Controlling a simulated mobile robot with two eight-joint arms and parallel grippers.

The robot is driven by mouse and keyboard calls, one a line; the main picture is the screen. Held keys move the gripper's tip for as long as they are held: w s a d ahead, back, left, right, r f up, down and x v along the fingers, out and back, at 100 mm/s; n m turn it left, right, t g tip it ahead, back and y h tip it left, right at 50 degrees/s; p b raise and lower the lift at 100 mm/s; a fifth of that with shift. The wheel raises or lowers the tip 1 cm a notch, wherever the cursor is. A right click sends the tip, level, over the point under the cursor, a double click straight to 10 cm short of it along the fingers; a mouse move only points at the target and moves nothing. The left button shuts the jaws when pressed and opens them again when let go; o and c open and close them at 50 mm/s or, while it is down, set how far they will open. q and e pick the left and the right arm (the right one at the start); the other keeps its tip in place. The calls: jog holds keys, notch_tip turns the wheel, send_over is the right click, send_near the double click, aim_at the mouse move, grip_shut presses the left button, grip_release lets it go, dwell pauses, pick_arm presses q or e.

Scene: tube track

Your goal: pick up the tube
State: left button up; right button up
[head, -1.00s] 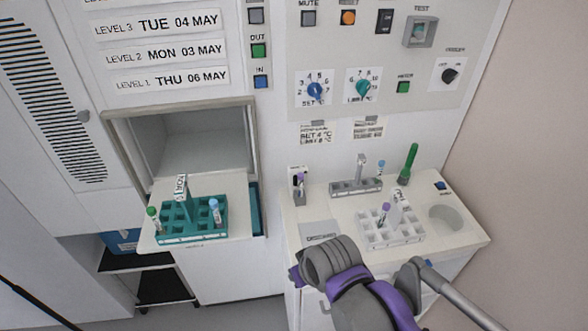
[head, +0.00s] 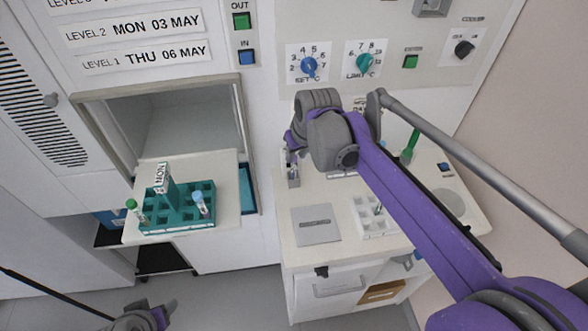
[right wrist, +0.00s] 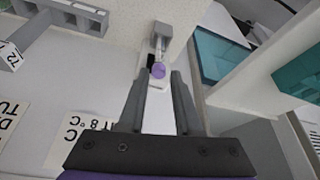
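A purple-capped tube (right wrist: 158,71) stands in a small grey holder (right wrist: 161,33) at the top middle of the right wrist view. In the head view this holder (head: 293,181) stands at the counter's left back, partly behind my right arm. My right gripper (right wrist: 157,88) is open, its two fingers apart with the purple cap just beyond the gap between their tips; nothing is between them.
A white rack (head: 372,230) stands on the counter, partly hidden by my right arm. A large green tube (head: 411,143) stands behind it. A grey square plate (head: 317,225) lies at the counter's front. The control panel wall is close behind my right wrist.

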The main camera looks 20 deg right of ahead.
aim_at(294, 159)
jog(key=x, duration=0.5)
jog(key=shift+w+d, duration=0.1)
jog(key=shift+w, duration=0.1)
jog(key=shift+r, duration=0.1)
grip_shut()
jog(key=shift+s, duration=0.1)
pick_arm(q)
jog(key=shift+w+r+p, duration=0.25)
jog(key=shift+r+p, duration=0.1)
jog(key=shift+r, duration=0.2)
jog(key=shift+w+r+p, duration=0.25)
jog(key=shift+r+p, duration=0.1)
jog(key=shift+r, duration=0.15)
pick_arm(e)
notch_tip(294, 159, up, 18)
